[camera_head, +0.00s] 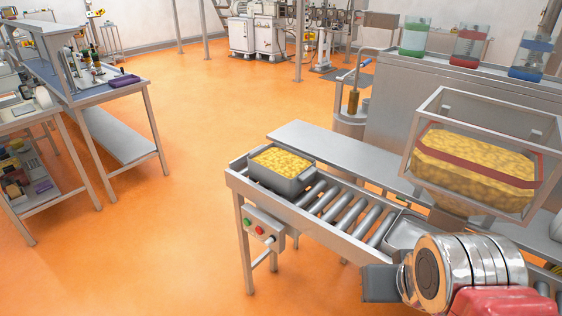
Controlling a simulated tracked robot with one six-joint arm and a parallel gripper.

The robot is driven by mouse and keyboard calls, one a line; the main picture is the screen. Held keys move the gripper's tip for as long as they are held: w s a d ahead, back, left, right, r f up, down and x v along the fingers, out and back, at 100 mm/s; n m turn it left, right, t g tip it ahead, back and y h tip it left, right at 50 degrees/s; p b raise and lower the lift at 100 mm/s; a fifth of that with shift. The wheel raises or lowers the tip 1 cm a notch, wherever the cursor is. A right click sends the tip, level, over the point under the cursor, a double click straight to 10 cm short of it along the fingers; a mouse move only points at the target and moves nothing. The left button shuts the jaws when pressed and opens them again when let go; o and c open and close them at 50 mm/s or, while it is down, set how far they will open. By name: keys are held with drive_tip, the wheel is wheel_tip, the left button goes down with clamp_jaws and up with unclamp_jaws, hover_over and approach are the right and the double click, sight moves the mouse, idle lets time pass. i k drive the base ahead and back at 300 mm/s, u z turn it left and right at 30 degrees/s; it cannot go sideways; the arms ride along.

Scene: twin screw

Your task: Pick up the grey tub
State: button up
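The grey tub (299,184) sits upright at the far left end of the roller conveyor (243,186), filled with yellow pieces. Nothing is touching it from above. My arm shows at the bottom right, with a shiny metal joint and a red part. A dark grey block at its left side seems to be my gripper (381,283). It is well to the right of and nearer than the tub, apart from it. Its fingers cannot be made out, so I cannot tell whether it is open.
A metal tray (405,232) lies on the conveyor to the right of the tub. A framed hopper (474,169) of yellow pieces stands above the right side. A control box (263,230) hangs on the conveyor's front. Orange floor is clear to the left, before the workbenches (118,92).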

sight(286, 171)
drive_tip(key=i, duration=0.85)
drive_tip(key=u, duration=2.15)
